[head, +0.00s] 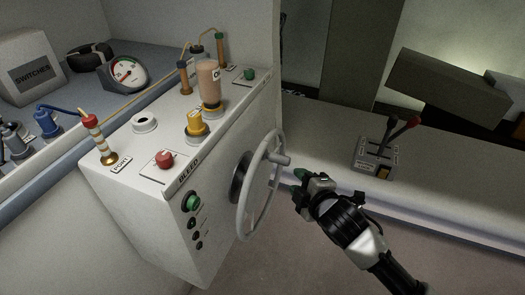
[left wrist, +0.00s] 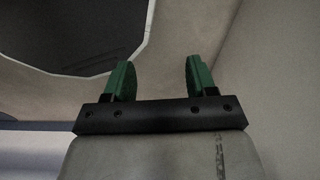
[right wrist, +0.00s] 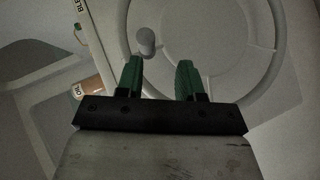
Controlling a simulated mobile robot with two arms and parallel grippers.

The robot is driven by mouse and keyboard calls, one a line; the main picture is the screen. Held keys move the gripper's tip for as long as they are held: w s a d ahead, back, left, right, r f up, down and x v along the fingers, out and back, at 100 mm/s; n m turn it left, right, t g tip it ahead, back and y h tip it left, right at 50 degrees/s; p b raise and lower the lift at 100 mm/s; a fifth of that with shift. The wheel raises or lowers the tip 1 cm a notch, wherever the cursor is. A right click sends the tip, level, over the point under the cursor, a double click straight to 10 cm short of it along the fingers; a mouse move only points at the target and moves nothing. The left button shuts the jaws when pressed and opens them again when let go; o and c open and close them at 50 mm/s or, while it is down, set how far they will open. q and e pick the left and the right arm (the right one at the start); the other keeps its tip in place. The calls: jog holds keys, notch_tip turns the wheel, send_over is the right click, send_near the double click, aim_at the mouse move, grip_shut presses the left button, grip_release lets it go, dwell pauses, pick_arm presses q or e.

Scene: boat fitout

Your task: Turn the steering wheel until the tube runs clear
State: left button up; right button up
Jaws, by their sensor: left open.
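The grey steering wheel (head: 249,211) stands on the right-hand side of a white console, with a knob (head: 283,159) on its rim. My right gripper (head: 292,181) is just right of the rim, below the knob. In the right wrist view its fingers (right wrist: 159,64) are apart and empty, with the wheel beyond and the knob (right wrist: 147,40) ahead. A thin amber tube (head: 140,97) runs across the console top; a column with pale and amber bands (head: 96,134) stands at the PORT fitting. My left gripper (left wrist: 157,72) is open and empty, outside the head view.
The console top (head: 135,180) carries a bottle of brownish liquid (head: 209,76), a yellow cap (head: 196,122), a red button (head: 164,159) and a gauge (head: 123,73) behind. A throttle lever box (head: 377,157) sits on the ledge to the right. Floor space before the wheel is clear.

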aim_at(281, 162)
jog(key=w+a, duration=0.1)
jog(key=w+a+r, duration=0.1)
jog(key=shift+w+r+n+p, duration=0.2)
jog(key=shift+w+n+p, duration=0.1)
jog(key=shift+n+p, duration=0.1)
jog(key=x, duration=0.5)
jog(key=shift+w+a+f, duration=0.1)
jog(key=shift+w+a, duration=0.1)
jog(key=shift+a, duration=0.2)
jog(key=shift+w+a+f, duration=0.25)
jog(key=shift+w, duration=0.3)
pick_arm(q)
jog(key=shift+s+d+r, duration=0.1)
jog(key=shift+r, duration=0.55)
pick_arm(e)
grip_shut()
